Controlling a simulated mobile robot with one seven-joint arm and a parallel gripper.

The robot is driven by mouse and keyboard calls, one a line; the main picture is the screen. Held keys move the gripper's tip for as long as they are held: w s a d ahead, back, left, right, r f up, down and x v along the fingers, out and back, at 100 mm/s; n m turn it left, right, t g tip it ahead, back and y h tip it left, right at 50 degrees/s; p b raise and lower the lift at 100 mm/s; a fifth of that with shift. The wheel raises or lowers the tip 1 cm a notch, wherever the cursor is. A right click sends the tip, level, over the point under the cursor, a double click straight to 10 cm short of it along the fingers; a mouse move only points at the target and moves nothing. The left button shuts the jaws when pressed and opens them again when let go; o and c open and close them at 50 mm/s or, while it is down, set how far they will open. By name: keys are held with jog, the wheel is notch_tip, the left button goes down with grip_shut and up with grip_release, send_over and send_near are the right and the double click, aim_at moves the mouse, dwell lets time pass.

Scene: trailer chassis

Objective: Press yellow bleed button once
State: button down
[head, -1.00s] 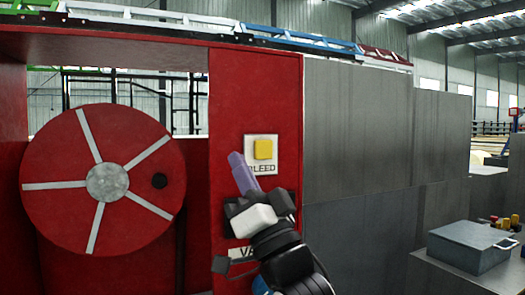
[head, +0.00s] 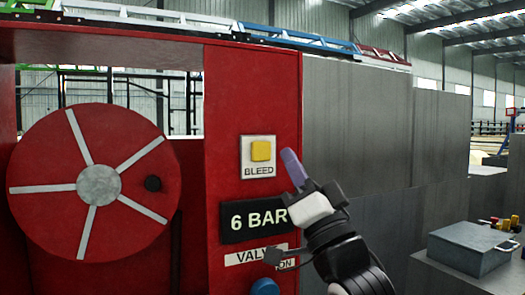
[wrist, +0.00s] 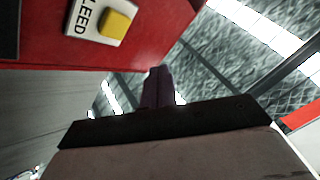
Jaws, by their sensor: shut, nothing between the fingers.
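The yellow bleed button (head: 261,151) sits on a white plate labelled BLEED (head: 258,170) on the red panel (head: 225,110). It also shows at the upper left of the wrist view (wrist: 114,24). My gripper (head: 289,156) is shut and empty, its purple fingers pointing up. In the head view the fingertips appear just right of the button, near the panel's right edge. In the wrist view the fingers (wrist: 157,85) appear apart from the button, below and right of it. I cannot tell how far the tips are from the panel's face.
Below the button are a black 6 BAR display (head: 258,218), a VALVE label (head: 250,256) and a blue knob (head: 265,287). A red wheel (head: 95,185) with a dark handle stands left. Grey walls (head: 360,130) and a grey box (head: 473,248) are right.

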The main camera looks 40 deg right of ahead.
aim_at(261, 143)
jog(key=shift+w+d+p, duration=0.15)
jog(key=shift+w+d, duration=0.1)
jog(key=shift+w, duration=0.95)
jog(key=shift+w+d+p, duration=0.15)
jog(key=shift+w+d, duration=0.15)
jog(key=shift+w, duration=0.9)
jog(key=shift+w+d+p, duration=0.15)
jog(key=shift+w+d, duration=0.1)
jog(key=shift+w, duration=0.95)
jog(key=shift+w, duration=0.1)
jog(key=shift+w+d, duration=0.1)
jog(key=shift+w, duration=0.2)
jog(key=shift+w+d, duration=0.15)
jog(key=shift+w, duration=0.35)
jog(key=shift+s+b, duration=0.2)
jog(key=shift+b, duration=0.15)
jog(key=shift+s+a, duration=0.25)
jog(key=shift+s, duration=0.45)
jog(key=shift+s+a+b, duration=0.2)
jog(key=shift+s+b, duration=0.05)
jog(key=shift+s, duration=0.55)
jog(key=shift+s+a+b, duration=0.2)
jog(key=shift+s+b, duration=0.05)
jog(key=shift+s, duration=0.6)
jog(key=shift+s+a+b, duration=0.2)
jog(key=shift+s+b, duration=0.05)
jog(key=shift+s, duration=0.55)
